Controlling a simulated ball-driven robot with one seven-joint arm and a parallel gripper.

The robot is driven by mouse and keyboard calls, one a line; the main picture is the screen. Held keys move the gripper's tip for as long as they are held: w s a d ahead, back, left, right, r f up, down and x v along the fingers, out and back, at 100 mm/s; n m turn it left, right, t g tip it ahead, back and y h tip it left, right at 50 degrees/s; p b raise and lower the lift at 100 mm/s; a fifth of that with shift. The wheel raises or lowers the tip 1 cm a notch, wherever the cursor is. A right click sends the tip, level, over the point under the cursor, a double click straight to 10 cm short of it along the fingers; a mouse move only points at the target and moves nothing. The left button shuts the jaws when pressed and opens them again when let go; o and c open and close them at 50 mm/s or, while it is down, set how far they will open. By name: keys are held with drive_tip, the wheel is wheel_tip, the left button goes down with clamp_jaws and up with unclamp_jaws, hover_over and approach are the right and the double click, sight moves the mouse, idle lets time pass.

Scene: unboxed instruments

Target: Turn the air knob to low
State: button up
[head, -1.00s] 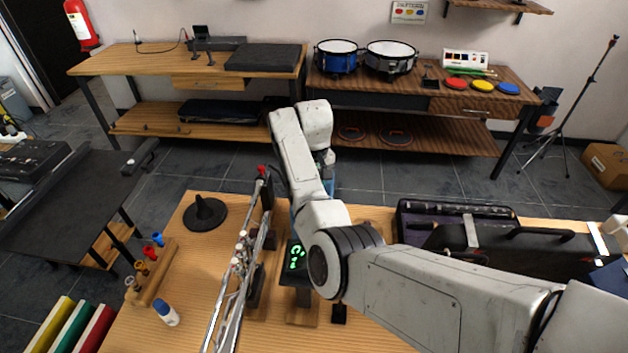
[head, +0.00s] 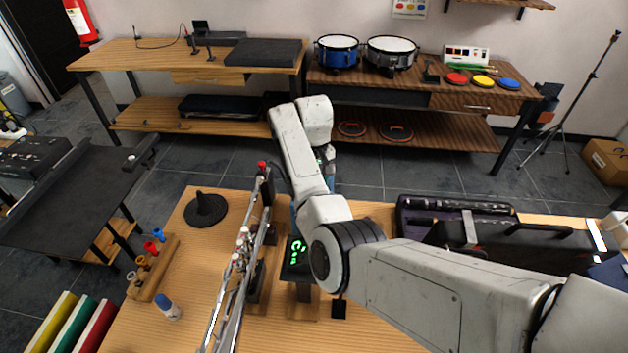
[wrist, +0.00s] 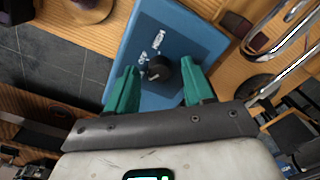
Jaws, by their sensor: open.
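The air knob (wrist: 158,69) is a small dark round knob on a blue panel (wrist: 185,30) in the wrist view. White printed marks, too small to read, lie beside it. My gripper (wrist: 155,84) has green fingers, spread apart, one on each side of the knob and set back from it. I cannot tell whether either finger touches the knob. In the head view my arm hides the knob, and only a sliver of the blue box (head: 297,214) shows beside the arm.
A silver trumpet-like instrument (head: 238,280) stands on the wooden table (head: 200,255) left of my arm. A small display with green characters (head: 297,256) is beside it. An open dark case (head: 455,209) lies to the right. A black cone stand (head: 205,209) is at the left.

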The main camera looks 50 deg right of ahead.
wheel_tip(320, 180, up, 11)
drive_tip(key=shift+b, duration=0.45)
drive_tip(key=shift+f, duration=0.15)
idle(0.5)
